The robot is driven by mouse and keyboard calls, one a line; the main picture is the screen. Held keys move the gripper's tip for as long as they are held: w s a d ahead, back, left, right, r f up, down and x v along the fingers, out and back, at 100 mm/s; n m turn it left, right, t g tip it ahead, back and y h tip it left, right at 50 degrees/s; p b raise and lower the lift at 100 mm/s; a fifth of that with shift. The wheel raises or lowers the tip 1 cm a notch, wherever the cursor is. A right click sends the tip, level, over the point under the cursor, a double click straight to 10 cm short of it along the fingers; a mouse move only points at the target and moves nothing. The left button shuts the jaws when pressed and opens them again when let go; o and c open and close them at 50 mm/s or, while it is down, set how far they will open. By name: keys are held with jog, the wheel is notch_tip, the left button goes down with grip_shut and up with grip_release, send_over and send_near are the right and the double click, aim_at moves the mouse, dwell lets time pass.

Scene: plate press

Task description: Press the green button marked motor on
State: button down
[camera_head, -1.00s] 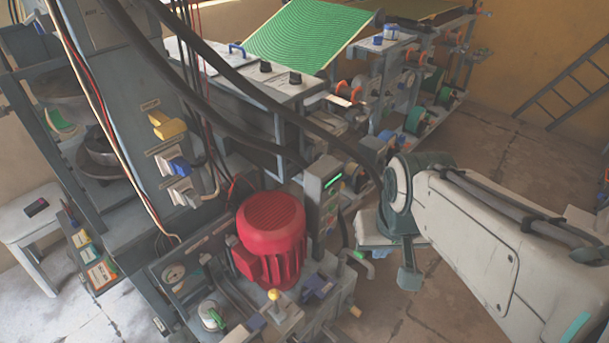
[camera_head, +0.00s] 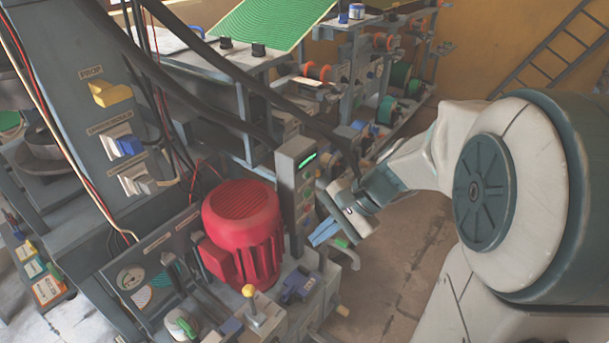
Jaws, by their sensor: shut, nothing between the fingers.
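A grey upright control box (camera_head: 286,178) stands just behind the red motor (camera_head: 243,225). Its narrow right face has a lit green strip near the top and small buttons (camera_head: 307,195) in a column below it. The marking "motor on" is too small to read, so I cannot tell which one is the green button.
A panel with a yellow switch (camera_head: 110,93) is at left. Thick black cables cross above the box. Bare floor (camera_head: 398,255) lies to the right.

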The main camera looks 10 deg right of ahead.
aim_at(310, 190)
jog(key=w+d+f+m+t+y+b, duration=0.2)
jog(key=w+d+f+m+t+b, duration=0.4)
jog(key=w+d+f+m+b, duration=0.1)
jog(key=w+d+f+m+t+y+b, duration=0.3)
jog(key=w+d+f+m+t+b, duration=0.3)
jog(key=w, duration=0.6)
notch_tip(310, 190, down, 4)
jog(key=d+m+b, duration=0.1)
jog(key=d+m, duration=0.1)
jog(key=m, duration=0.1)
jog(key=shift+r, duration=0.15)
jog(key=shift+a, duration=0.15)
jog(key=b+x, duration=0.4)
jog(key=x, duration=0.8)
jog(key=shift+w+a+b, duration=0.25)
jog(key=shift+b, duration=0.05)
jog(key=shift+w+a+r, duration=0.1)
jog(key=shift+w+a, duration=0.3)
jog(key=shift+w, duration=0.05)
